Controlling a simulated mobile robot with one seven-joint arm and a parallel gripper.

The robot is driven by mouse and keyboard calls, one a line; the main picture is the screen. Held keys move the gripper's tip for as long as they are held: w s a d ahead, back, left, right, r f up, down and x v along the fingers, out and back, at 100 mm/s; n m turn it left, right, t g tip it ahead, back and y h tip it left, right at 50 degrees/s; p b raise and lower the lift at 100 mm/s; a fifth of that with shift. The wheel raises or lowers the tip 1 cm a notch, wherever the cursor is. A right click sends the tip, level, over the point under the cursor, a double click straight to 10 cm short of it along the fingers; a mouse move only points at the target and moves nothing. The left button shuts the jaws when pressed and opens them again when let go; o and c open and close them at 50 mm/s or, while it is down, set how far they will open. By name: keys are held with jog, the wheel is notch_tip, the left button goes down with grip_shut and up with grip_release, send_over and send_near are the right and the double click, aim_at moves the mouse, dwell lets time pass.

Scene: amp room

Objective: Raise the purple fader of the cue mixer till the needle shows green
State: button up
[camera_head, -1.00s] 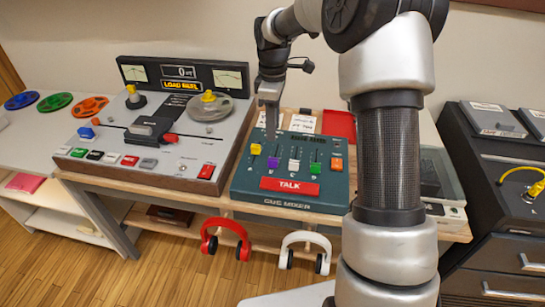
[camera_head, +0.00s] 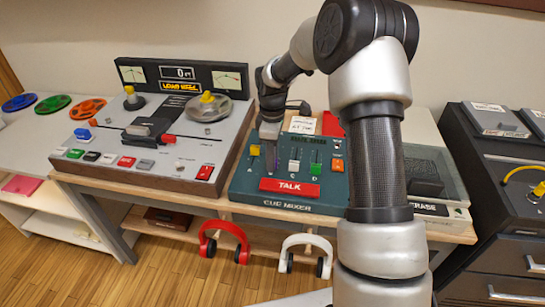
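The teal cue mixer (camera_head: 324,201) lies on the bench with a red TALK bar. My gripper (camera_head: 270,146) points down at the purple fader's slot, between the yellow and white faders. The finger gap is too small to judge. No needle on the mixer can be made out. Two needle meters, left (camera_head: 132,75) and right (camera_head: 228,81), stand on the tape machine.
The grey tape machine (camera_head: 185,160) with reels and buttons sits left of the mixer. A clear-lidded box (camera_head: 435,172) stands to the right, partly behind my arm. Red headphones (camera_head: 224,238) and white headphones (camera_head: 306,250) hang from the bench front.

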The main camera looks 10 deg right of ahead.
grip_shut()
jog(key=w, duration=0.1)
jog(key=w+d+p, duration=0.1)
jog(key=w, duration=0.1)
jog(key=w+d+p, duration=0.1)
jog(key=shift+w, duration=0.35)
jog(key=shift+o, duration=0.2)
grip_release()
notch_tip(320, 180, up, 18)
jog(key=p, duration=0.2)
jog(key=shift+f+p, duration=0.25)
jog(key=shift+p, duration=0.1)
